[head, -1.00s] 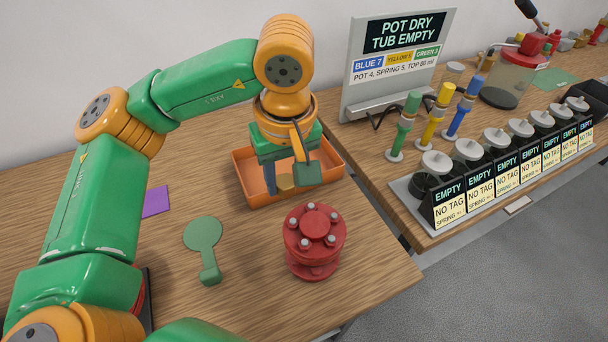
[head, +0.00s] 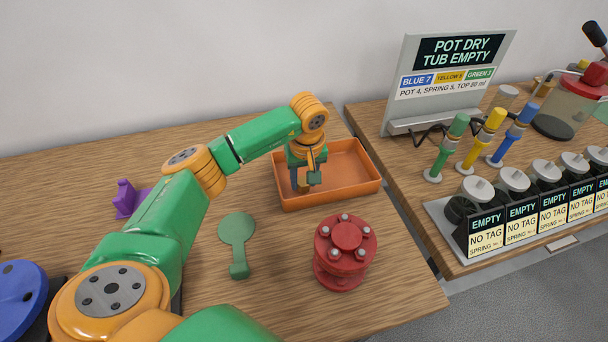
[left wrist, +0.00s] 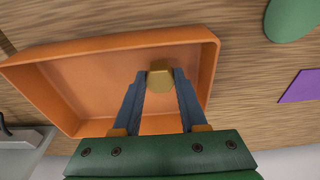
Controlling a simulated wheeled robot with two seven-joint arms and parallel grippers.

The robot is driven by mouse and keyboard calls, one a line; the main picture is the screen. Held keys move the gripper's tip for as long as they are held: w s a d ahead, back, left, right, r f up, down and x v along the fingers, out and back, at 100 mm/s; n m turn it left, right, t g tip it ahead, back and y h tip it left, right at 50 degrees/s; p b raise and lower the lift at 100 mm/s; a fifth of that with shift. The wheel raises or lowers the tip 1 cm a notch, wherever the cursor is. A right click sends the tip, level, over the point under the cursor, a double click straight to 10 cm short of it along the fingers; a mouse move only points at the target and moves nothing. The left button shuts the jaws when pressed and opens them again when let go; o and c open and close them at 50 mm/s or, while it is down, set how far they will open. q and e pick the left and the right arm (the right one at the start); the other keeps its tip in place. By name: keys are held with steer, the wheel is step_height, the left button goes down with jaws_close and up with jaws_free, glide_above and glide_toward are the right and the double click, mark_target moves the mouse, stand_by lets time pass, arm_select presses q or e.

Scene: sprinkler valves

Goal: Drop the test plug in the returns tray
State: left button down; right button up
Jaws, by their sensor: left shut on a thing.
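The returns tray is the orange open tray (head: 352,192) at the back of the wooden bench, and it fills much of the left wrist view (left wrist: 100,45). My left gripper (head: 304,183) points down over the left end of the tray in the head view. In the left wrist view its two fingers (left wrist: 160,84) are shut on a brass-coloured hexagonal plug (left wrist: 160,78), the test plug. The plug shows near one side wall of the tray; whether it touches the floor is unclear. My right gripper is not in view.
A red flanged valve (head: 345,250) stands in front of the tray. A green paddle-shaped piece (head: 237,230) lies left of it, and a purple object (head: 126,198) is farther left. A second bench holds a sign (head: 450,75) and a row of pots (head: 512,185).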

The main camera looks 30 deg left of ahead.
mark_target(306, 185)
arm_select(q)
steer(key=shift+f, duration=0.25)
steer(key=shift+c, duration=2.2)
jaws_free()
steer(key=shift+r, duration=0.1)
steer(key=shift+r, duration=0.3)
steer(key=r, duration=0.2)
steer(key=r+b, duration=0.1)
steer(key=r, duration=0.2)
steer(key=d+r, duration=0.1)
steer(key=r, duration=0.2)
steer(key=shift+s+r+b, duration=0.1)
steer(key=shift+s+b, duration=0.25)
steer(key=r, duration=0.3)
steer(key=shift+s+d+r+p, duration=0.15)
steer(key=shift+s+r+p, duration=0.1)
steer(key=shift+p, duration=0.15)
steer(key=shift+f, duration=0.15)
